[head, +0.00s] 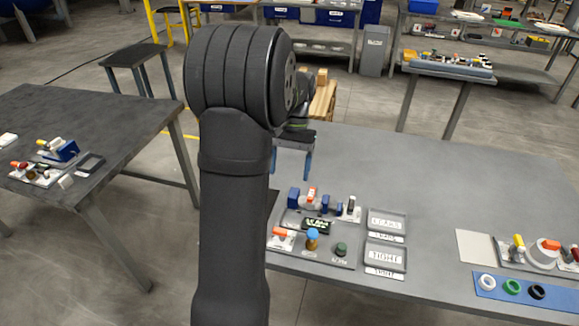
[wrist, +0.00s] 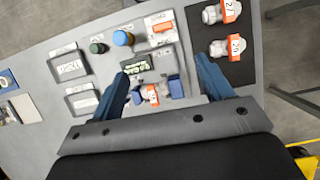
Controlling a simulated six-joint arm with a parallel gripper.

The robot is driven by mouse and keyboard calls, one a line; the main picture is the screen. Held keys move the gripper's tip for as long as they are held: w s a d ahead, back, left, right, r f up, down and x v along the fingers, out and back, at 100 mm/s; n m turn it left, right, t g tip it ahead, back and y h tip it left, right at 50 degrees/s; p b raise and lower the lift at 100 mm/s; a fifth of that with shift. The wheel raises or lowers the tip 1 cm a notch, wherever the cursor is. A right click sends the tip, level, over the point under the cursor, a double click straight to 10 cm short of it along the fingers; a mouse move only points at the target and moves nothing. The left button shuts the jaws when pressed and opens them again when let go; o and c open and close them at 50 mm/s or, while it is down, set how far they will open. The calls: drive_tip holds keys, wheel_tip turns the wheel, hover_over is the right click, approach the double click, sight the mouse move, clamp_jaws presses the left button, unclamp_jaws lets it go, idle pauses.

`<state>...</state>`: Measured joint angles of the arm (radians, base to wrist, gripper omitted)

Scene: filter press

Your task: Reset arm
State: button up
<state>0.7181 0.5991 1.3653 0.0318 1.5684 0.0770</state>
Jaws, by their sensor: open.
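My gripper (head: 292,163) hangs above the back part of the grey table (head: 430,180) in the head view, partly behind my own arm. In the wrist view its two blue fingers (wrist: 160,90) are spread apart with nothing held between them. Below and between them is a small panel with a blue and white pipe assembly (head: 322,203), which also shows in the wrist view (wrist: 153,94). The panel also carries a dark display (head: 316,225), a blue-topped knob (head: 312,238), a green knob (head: 341,249) and an orange-handled valve (head: 283,235). My fingers appear apart from all of these.
Two labelled trays (wrist: 66,65) lie beside the panel. A black mat (wrist: 222,60) holds two orange-tagged fittings. A blue strip with rings (head: 512,289) lies at the table's right. Another table (head: 95,110) stands at left. The table's middle and back right are bare.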

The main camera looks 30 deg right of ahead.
sight(281, 230)
drive_tip(key=shift+f, duration=0.1)
idle(0.4)
drive_tip(key=x, duration=1.7)
drive_tip(key=shift+s+a, duration=0.15)
drive_tip(key=shift+s, duration=0.05)
drive_tip(key=shift+f, duration=0.2)
drive_tip(key=shift+w+r+n+g, duration=0.1)
drive_tip(key=shift+n+g, duration=0.2)
drive_tip(key=shift+n, duration=0.4)
drive_tip(key=n+h, duration=0.1)
drive_tip(key=n, duration=0.3)
drive_tip(key=n+h, duration=0.1)
drive_tip(key=n, duration=0.1)
drive_tip(key=shift+w+a+g+h, duration=0.1)
drive_tip(key=shift+a+g+h, duration=0.2)
drive_tip(key=shift+g, duration=0.1)
drive_tip(key=n, duration=0.2)
drive_tip(key=n+h, duration=0.1)
drive_tip(key=n, duration=0.1)
drive_tip(key=shift+a+h, duration=0.15)
drive_tip(key=shift+h, duration=0.15)
drive_tip(key=n, duration=0.2)
drive_tip(key=n+h, duration=0.1)
drive_tip(key=n, duration=0.1)
drive_tip(key=shift+a+n+t+h, duration=0.15)
drive_tip(key=shift+n+t+h, duration=0.15)
drive_tip(key=shift+n, duration=0.1)
